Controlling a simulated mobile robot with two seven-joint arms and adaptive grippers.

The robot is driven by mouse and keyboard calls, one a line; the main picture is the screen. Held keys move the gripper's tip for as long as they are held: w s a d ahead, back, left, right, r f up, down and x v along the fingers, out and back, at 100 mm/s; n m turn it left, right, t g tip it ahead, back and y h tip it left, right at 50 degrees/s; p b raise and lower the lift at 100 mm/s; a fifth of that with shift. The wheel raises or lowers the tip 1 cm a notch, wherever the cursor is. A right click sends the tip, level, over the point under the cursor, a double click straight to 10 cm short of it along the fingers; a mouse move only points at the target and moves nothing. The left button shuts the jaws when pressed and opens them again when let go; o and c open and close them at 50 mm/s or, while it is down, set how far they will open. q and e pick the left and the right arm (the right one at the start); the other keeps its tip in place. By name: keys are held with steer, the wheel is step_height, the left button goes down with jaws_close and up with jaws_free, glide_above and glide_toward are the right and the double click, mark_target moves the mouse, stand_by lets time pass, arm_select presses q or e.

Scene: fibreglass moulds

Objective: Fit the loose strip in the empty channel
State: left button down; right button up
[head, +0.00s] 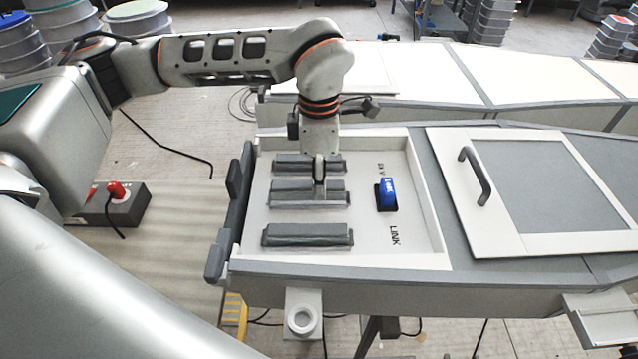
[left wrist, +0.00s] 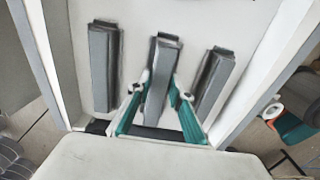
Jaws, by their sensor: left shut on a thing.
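The loose strip (head: 290,186) is a grey bar at the middle of three parallel places in a white recessed panel (head: 400,232). My left gripper (head: 319,189) points down and is shut on it. In the left wrist view, the two teal fingertips (left wrist: 160,92) grip the strip (left wrist: 156,88) from both sides. The middle channel (head: 310,204) lies under the strip and is mostly hidden. I cannot tell whether the strip sits inside it or just above. Grey strips lie in the back channel (head: 295,163) and the front channel (head: 306,236). My right gripper is not in view.
A blue rocker switch (head: 387,194) stands on the panel right of the strips. A raised white rim surrounds the panel. Further right is a framed lid (head: 530,180) with a grey handle (head: 474,176). A grey box with a red button (head: 116,192) stands at the left.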

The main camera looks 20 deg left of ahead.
arm_select(q)
steer(key=shift+f, duration=0.6)
steer(key=shift+f, duration=0.1)
steer(key=c, duration=1.8)
jaws_free()
step_height(320, 180, up, 12)
steer(key=shift+r, duration=0.1)
